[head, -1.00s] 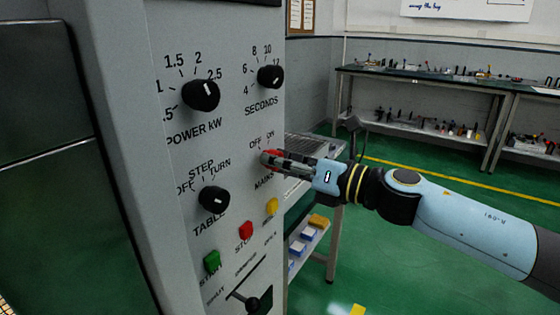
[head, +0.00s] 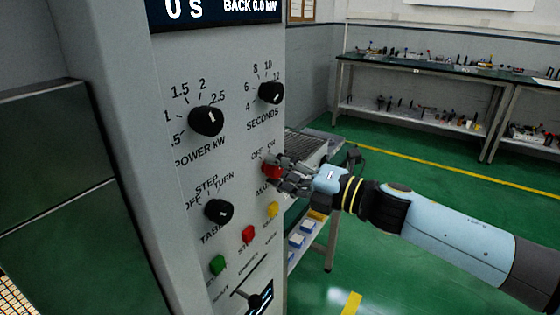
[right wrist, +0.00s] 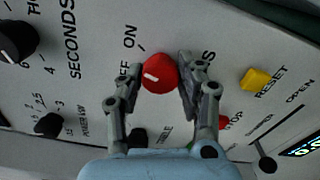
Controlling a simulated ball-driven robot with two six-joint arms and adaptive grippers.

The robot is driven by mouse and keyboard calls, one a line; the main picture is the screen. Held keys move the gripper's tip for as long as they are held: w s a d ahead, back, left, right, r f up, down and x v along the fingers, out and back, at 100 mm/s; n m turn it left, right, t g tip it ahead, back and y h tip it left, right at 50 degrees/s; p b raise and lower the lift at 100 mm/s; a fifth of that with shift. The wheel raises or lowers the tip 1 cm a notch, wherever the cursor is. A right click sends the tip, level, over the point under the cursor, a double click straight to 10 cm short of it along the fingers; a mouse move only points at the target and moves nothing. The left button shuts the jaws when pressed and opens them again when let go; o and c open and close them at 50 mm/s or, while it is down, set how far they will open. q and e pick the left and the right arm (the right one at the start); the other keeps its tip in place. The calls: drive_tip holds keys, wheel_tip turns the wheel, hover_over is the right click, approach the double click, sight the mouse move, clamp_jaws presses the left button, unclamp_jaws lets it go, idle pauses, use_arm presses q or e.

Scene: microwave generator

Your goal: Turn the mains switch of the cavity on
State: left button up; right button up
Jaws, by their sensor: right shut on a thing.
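The red round mains knob (head: 271,169) is on the grey front panel of the cavity cabinet, under the words OFF and ON. It also shows in the right wrist view (right wrist: 160,72), with a short white mark on its face lying toward the OFF side. My right gripper (head: 279,174) comes from the right and is shut on the knob. In the right wrist view its two fingers (right wrist: 158,78) press the knob from either side. The MAINS label is partly hidden by the fingers. My left gripper is not in view.
Black knobs for power (head: 206,121), seconds (head: 270,92) and turntable (head: 219,211) surround it. Below are yellow (head: 272,209), red (head: 248,234) and green (head: 217,265) buttons and a black lever (head: 247,297). A bench (head: 425,66) stands at the back right; the green floor before it is clear.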

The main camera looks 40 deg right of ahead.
drive_tip(key=shift+m+p, duration=0.85)
drive_tip(key=shift+m, duration=0.55)
drive_tip(key=o, duration=1.1)
drive_tip(key=shift+d, duration=0.1)
drive_tip(key=shift+o, duration=0.2)
drive_tip(key=shift+s, duration=0.1)
drive_tip(key=v, duration=1.2)
